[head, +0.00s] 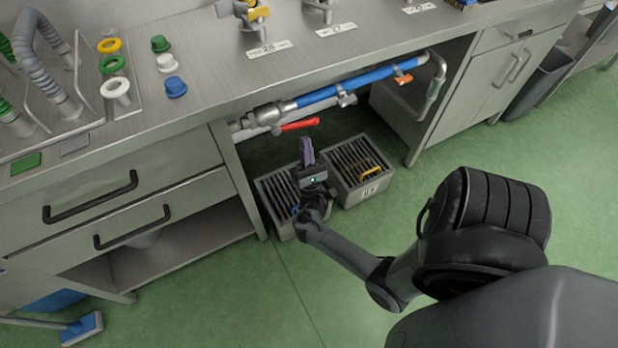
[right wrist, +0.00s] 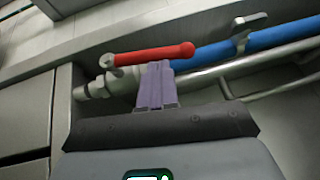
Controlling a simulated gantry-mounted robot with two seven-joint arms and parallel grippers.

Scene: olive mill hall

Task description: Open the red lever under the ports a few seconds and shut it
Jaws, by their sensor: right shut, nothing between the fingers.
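The red lever (head: 299,125) sits on the pipe under the bench top, below the ports (head: 268,48). It lies roughly along the blue pipe (head: 358,82). In the right wrist view the red lever (right wrist: 150,54) runs from its pivot at the left to a rounded end at the right. My right gripper (head: 307,152) is shut and empty, its purple fingers pointing up just below the lever. In the right wrist view the fingertips (right wrist: 157,66) overlap the lever's lower edge; I cannot tell if they touch it. My left gripper is not in view.
Two grey slatted crates (head: 356,170) stand on the floor under the bench, behind my right gripper. Drawers (head: 115,195) close in the left side.

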